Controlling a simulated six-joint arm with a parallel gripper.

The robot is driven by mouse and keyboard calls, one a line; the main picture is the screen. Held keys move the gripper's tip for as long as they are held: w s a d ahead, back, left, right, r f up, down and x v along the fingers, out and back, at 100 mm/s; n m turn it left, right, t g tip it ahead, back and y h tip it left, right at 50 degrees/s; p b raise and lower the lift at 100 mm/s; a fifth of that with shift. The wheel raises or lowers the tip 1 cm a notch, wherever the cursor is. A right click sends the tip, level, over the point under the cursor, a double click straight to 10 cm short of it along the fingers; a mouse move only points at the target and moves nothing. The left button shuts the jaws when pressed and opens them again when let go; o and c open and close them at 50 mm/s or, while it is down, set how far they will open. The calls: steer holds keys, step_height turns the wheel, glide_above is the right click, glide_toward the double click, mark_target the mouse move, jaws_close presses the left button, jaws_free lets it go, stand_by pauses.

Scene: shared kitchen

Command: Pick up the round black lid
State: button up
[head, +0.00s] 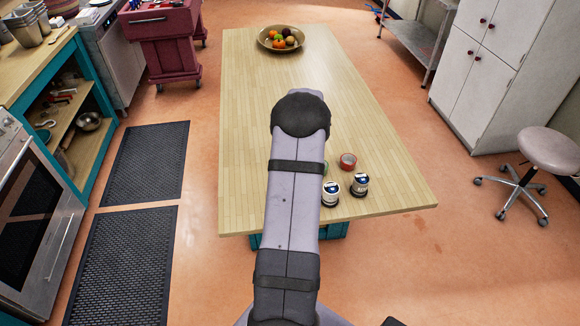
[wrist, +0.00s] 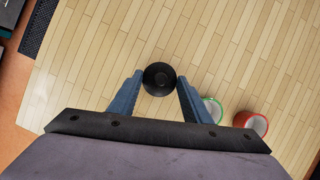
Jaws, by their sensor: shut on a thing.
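The round black lid (wrist: 160,79) is between the fingertips of my gripper (wrist: 160,78) in the wrist view. The blue-grey fingers are on its left and right sides, and my gripper is shut on it. Pale wooden tabletop lies below it; I cannot tell whether the lid is clear of the surface. In the head view my own arm covers the middle of the table, and both the lid and my gripper are hidden behind it.
The wooden table (head: 385,180) holds a red roll (head: 347,161), also in the wrist view (wrist: 250,122), and a green-rimmed roll (wrist: 213,110) near the right finger. Two small labelled jars (head: 330,193) (head: 360,184) stand near the front edge. A fruit bowl (head: 268,44) is at the far end.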

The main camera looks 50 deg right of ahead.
step_height(320, 180, up, 7)
steer(key=shift+b, duration=0.8)
